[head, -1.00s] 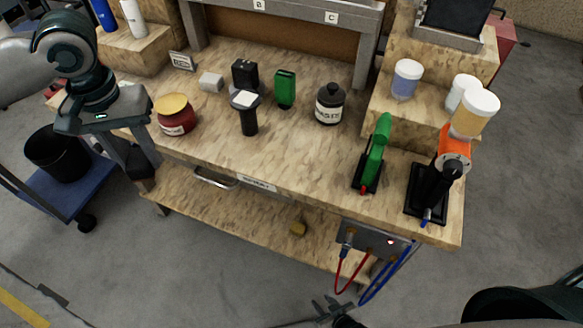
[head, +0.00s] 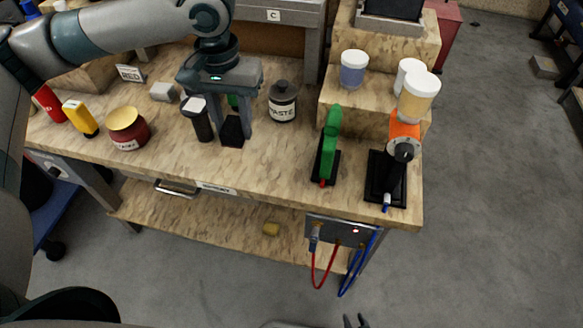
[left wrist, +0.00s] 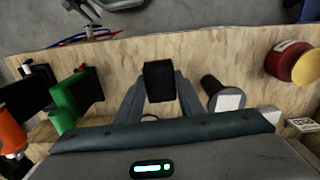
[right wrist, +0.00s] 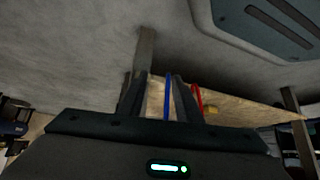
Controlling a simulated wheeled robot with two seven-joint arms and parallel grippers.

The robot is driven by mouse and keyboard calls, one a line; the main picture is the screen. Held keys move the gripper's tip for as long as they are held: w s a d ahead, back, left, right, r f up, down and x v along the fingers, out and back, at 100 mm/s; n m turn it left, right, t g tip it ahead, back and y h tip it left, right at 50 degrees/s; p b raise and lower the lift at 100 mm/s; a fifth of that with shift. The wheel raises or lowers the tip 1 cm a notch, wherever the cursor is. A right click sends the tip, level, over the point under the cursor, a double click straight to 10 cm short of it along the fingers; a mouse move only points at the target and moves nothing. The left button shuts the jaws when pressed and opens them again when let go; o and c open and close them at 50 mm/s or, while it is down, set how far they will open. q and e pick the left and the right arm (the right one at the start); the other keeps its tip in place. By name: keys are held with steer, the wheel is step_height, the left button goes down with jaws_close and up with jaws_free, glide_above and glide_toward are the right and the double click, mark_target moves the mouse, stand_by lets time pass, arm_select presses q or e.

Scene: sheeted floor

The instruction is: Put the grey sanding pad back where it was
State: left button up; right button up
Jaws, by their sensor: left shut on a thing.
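My left gripper (head: 232,138) is shut on a dark, nearly black block (left wrist: 159,80), which sits between its fingertips above the bench top. I cannot tell for sure that this block is the grey sanding pad, or whether it touches the bench. In the head view the dark block (head: 233,130) shows between the fingers, just right of a black cylinder with a pale top (head: 199,120). My right gripper (right wrist: 155,90) is open and empty, low in front of the bench.
A black paste jar (head: 283,102) stands right of my left gripper, and a red jar (head: 128,130) to the left. A green tool (head: 328,148) and an orange-black tool (head: 393,170) stand right on black bases. A green object is mostly hidden behind my left gripper. The front middle bench is clear.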

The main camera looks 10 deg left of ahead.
arm_select(q)
steer(key=shift+w+d, duration=0.15)
steer(key=shift+d, duration=0.2)
arm_select(e)
steer(key=shift+s+d, duration=0.1)
steer(key=shift+d, duration=0.1)
steer(key=shift+s, duration=0.15)
